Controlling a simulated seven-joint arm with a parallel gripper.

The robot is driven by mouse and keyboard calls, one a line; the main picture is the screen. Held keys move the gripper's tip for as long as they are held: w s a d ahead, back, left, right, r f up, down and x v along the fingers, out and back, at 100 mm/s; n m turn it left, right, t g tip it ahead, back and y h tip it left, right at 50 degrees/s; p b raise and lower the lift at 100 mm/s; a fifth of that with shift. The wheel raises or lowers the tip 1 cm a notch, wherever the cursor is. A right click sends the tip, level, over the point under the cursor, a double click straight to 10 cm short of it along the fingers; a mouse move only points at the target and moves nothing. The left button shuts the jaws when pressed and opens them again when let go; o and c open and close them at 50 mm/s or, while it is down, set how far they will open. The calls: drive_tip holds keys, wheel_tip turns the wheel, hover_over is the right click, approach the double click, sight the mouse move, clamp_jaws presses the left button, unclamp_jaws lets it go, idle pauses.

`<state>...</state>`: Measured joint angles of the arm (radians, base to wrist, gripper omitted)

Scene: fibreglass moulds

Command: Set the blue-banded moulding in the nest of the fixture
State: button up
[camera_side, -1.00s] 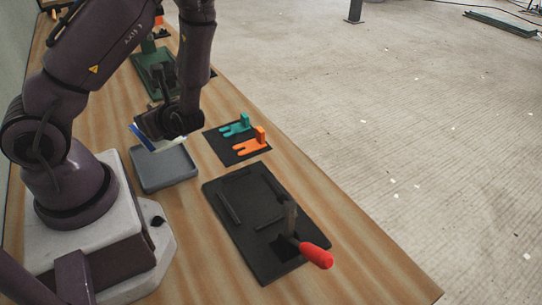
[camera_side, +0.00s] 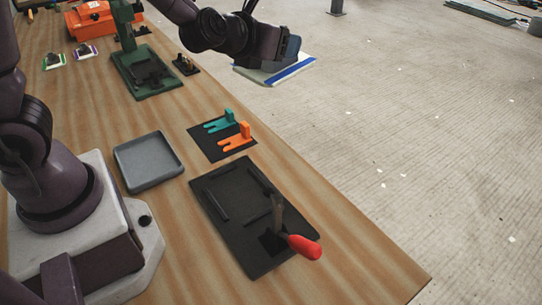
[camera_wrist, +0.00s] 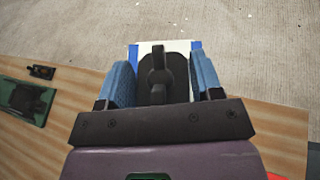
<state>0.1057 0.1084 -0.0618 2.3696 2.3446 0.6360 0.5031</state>
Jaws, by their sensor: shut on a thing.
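The blue-banded moulding (camera_side: 291,69) is a pale flat plate with a blue stripe, held out in the air past the bench's right edge in the side view. My gripper (camera_side: 285,50) is shut on it. In the wrist view, my gripper (camera_wrist: 162,82) has its blue pads on either side of a dark upright part (camera_wrist: 157,68) of the moulding (camera_wrist: 134,55), whose blue bands show at both sides. The fixture (camera_side: 231,209) is a black plate with raised bars and a red-handled clamp (camera_side: 303,246) at its near end. The fixture looks empty.
A grey tray (camera_side: 148,162) stands empty left of the fixture. A black mat (camera_side: 213,148) carries a teal piece (camera_side: 221,121) and an orange piece (camera_side: 236,138). A green stand (camera_side: 146,77), an orange case (camera_side: 91,20) and small banded parts (camera_side: 85,52) are farther back.

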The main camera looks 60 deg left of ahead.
drive_tip(key=shift+d+r, duration=0.25)
drive_tip(key=shift+r, duration=0.45)
drive_tip(key=s+a+f+n+g+y, duration=0.3)
drive_tip(key=s+a+f+n+y, duration=0.15)
drive_tip(key=a+f, duration=0.35)
drive_tip(key=s+a+f+n+g+y, duration=0.35)
drive_tip(key=s+a+f, duration=0.2)
drive_tip(key=f, duration=0.45)
drive_tip(key=s+a+n+g, duration=0.4)
drive_tip(key=s+n+g, duration=0.1)
drive_tip(key=s+g, duration=0.1)
drive_tip(key=s+a+f+n+g, duration=0.1)
drive_tip(key=s+a+n+g, duration=0.3)
drive_tip(key=s, duration=0.5)
drive_tip(key=shift+n+g, duration=0.95)
drive_tip(key=shift+n, duration=0.05)
drive_tip(key=shift+s, duration=0.1)
